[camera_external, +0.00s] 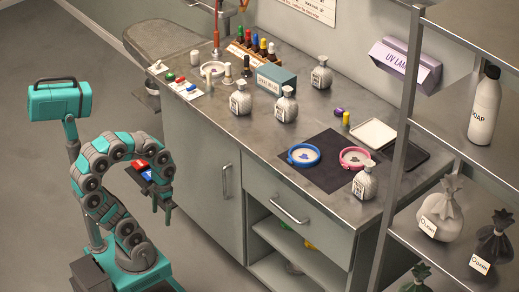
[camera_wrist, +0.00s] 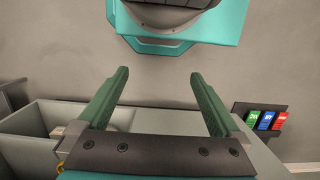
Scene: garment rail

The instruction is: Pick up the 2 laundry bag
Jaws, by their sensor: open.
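Tied laundry bags sit on the rack at the right of the external view. A pale bag (camera_external: 441,217) with a tag that seems to read LIGHT stands on a shelf. A dark bag (camera_external: 494,243) with a tag that seems to read DARK is to its right. A green bag (camera_external: 416,281) is lower down, cut off by the frame edge. I cannot read a 2 on any of them. My gripper (camera_external: 162,206) points down by the cabinet at the left, far from the bags. In the wrist view my gripper (camera_wrist: 156,72) is open, with nothing between the fingers.
A grey counter (camera_external: 225,135) with bottles, dishes and a dark mat (camera_external: 318,178) lies between my gripper and the rack. The rack's metal post (camera_external: 399,140) stands before the wall. A soap bottle (camera_external: 484,105) is on a higher shelf. The floor (camera_external: 40,200) at left is clear.

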